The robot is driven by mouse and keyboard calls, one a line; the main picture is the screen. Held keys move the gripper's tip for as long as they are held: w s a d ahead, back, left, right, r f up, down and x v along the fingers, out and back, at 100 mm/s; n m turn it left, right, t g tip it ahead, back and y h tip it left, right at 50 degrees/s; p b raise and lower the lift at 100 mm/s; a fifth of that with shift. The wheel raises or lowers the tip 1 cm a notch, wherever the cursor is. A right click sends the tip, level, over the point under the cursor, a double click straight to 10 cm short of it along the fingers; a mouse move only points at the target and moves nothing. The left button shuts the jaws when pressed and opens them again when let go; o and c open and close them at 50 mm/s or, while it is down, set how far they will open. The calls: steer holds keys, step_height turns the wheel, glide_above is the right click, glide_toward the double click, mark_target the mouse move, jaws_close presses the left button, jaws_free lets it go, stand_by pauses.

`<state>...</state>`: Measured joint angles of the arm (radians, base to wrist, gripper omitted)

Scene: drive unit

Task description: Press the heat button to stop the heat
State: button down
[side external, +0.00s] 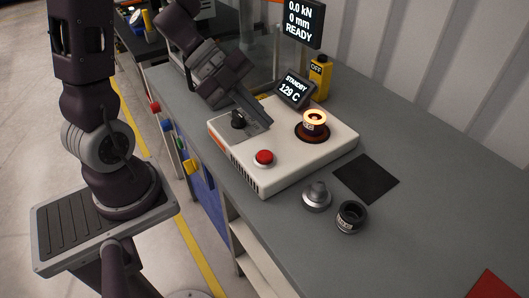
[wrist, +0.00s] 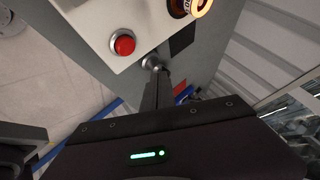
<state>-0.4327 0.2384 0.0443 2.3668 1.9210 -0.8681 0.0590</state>
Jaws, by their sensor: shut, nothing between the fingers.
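The red heat button (side external: 264,157) sits in a silver collar at the front corner of the white heater unit (side external: 300,168). In the wrist view the red button (wrist: 124,44) is fully uncovered, and the white unit (wrist: 93,20) lies around it. My gripper (side external: 267,125) is shut and empty, held above the unit beside the button and apart from it. Its closed fingers (wrist: 161,76) point past the button in the wrist view. The small display (side external: 292,90) reads STANDBY, 129 C. A ring-shaped part (side external: 315,119) glows orange on the dark round heater plate.
A black knob (side external: 238,119) stands on the unit left of my fingers. A silver knobbed part (side external: 317,195), a dark ring (side external: 351,216) and a black mat (side external: 367,178) lie at the right. A yellow bottle-like block marked OFF (side external: 320,77) stands behind. The right bench is mostly clear.

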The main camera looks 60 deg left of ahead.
step_height(320, 180, up, 10)
stand_by(0.6)
